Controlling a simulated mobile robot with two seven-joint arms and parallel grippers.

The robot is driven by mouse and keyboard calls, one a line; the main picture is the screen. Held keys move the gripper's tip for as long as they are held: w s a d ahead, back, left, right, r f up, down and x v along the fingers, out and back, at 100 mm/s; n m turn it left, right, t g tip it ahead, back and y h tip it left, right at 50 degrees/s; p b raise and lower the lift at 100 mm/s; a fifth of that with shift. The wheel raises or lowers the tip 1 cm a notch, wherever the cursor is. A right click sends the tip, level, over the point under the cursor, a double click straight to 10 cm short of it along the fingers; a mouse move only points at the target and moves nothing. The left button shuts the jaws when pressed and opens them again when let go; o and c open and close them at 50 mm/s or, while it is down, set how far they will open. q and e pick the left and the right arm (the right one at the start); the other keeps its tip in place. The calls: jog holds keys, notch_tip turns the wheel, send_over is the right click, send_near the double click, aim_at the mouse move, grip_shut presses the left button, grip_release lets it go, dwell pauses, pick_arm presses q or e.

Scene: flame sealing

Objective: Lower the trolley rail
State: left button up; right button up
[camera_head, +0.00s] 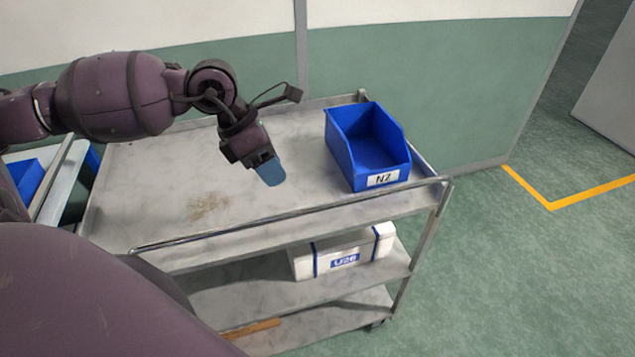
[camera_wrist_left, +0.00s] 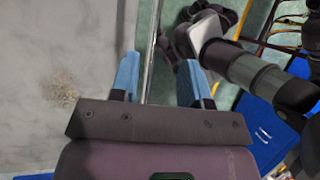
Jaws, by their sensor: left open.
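The steel trolley (camera_head: 150,165) stands before me with a grey marbled top. Its thin metal rail (camera_head: 300,212) runs along the near edge of the top, from lower left to the right corner post. My left gripper (camera_head: 269,172) hangs over the top, behind the rail in the head view, with blue fingertips. In the left wrist view, the left gripper (camera_wrist_left: 158,82) is open and empty. The rail (camera_wrist_left: 151,45) passes between its two blue fingers in that picture, nearer the left one. I cannot tell the height gap. My right gripper is not in view.
A blue bin (camera_head: 345,150) marked NZ stands on the top at the right. A white box (camera_head: 310,263) with blue straps sits on the shelf below. A brown stain (camera_head: 208,206) marks the top. A green and white wall (camera_head: 440,90) is behind; open floor lies right.

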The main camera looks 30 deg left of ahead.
pick_arm(q)
jog(key=x, duration=0.8)
jog(key=shift+w+f, duration=0.25)
jog(key=shift+f, duration=0.1)
jog(key=shift+p+x, duration=0.3)
jog(key=shift+x, duration=0.6)
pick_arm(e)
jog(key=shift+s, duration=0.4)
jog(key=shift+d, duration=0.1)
pick_arm(q)
jog(key=shift+c, duration=0.5)
grip_shut()
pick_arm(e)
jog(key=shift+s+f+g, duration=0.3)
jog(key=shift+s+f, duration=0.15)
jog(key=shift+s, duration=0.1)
